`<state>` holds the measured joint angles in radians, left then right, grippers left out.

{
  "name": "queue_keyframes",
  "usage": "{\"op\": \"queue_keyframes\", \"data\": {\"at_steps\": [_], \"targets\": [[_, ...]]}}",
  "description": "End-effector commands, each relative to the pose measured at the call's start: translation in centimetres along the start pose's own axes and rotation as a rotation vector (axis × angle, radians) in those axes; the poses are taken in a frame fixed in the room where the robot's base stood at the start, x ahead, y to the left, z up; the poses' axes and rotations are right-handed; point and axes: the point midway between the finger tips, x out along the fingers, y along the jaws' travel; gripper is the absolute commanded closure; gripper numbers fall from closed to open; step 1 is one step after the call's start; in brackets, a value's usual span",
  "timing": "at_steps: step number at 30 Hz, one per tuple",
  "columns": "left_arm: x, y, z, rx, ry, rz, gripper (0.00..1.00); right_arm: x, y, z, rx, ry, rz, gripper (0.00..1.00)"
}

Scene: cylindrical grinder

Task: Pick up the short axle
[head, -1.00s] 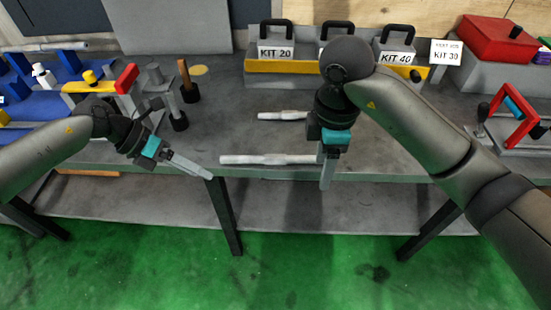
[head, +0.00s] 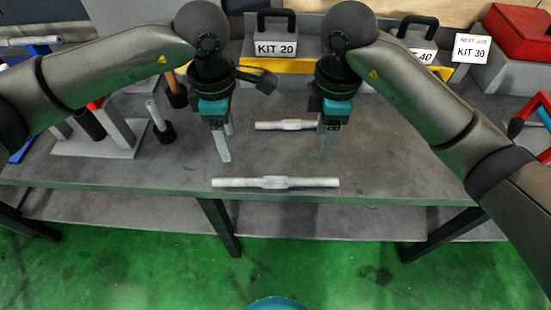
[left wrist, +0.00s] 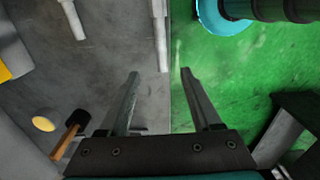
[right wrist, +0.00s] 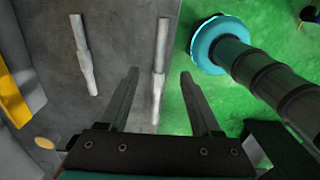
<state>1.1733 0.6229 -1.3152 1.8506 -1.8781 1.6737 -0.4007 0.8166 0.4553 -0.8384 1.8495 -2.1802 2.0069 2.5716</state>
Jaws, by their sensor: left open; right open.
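The short axle (head: 285,125) is a pale, stepped rod lying flat on the grey bench, behind a longer pale axle (head: 275,183) near the front edge. In the right wrist view the short axle (right wrist: 83,55) lies left of the long axle (right wrist: 160,70). The left wrist view shows only the ends of the short axle (left wrist: 72,18) and long axle (left wrist: 160,35). My left gripper (head: 225,155) is open and empty, pointing down left of the short axle. My right gripper (head: 327,152) is open and empty, pointing down by its right end; exact clearance cannot be told.
A KIT 20 case (head: 276,38) stands behind, beside a yellow-fronted holder (head: 262,67). A hammer (head: 174,90) and a dark-based post (head: 160,122) stand to the left. A red box (head: 515,35) is at the back right. The bench between the axles is clear.

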Motion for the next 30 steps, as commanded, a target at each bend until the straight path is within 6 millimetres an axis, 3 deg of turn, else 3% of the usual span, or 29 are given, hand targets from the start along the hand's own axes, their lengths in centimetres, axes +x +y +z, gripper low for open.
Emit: {"op": "queue_keyframes", "data": {"at_steps": [14, 20, 30], "targets": [[0.6, -0.1, 0.1, -0.001, -0.003, -0.003, 0.35, 0.5, -0.1, 0.0, 0.0, 0.0, -0.002, 0.35], [3.4, -0.2, 0.1, -0.001, -0.002, -0.008, 0.35, 3.4, -0.1, 0.0, 0.001, -0.001, -0.006, 0.35], [10.2, -0.2, 0.1, -0.002, -0.002, -0.006, 0.35, 10.2, -0.1, 0.1, 0.002, -0.002, -0.005, 0.35]]}}
